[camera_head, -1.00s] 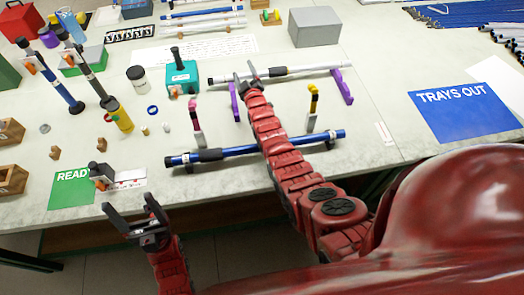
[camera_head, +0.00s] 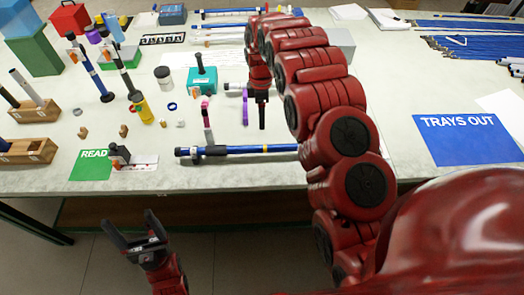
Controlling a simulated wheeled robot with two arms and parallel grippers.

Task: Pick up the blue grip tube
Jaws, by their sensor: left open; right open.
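A blue tube (camera_head: 258,149) with black bands lies level near the table's front edge; its right end is hidden behind my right arm. My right gripper (camera_head: 262,122) points down above and behind this tube, apart from it, open with nothing seen between its fingers. A white tube (camera_head: 236,87) with a dark end lies behind the gripper, partly hidden. My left gripper (camera_head: 128,226) is open and empty, in front of the table edge and well away from the tube.
A pink-and-white upright piece (camera_head: 206,120) stands just behind the blue tube. A blue TRAYS OUT mat (camera_head: 467,138) lies right.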

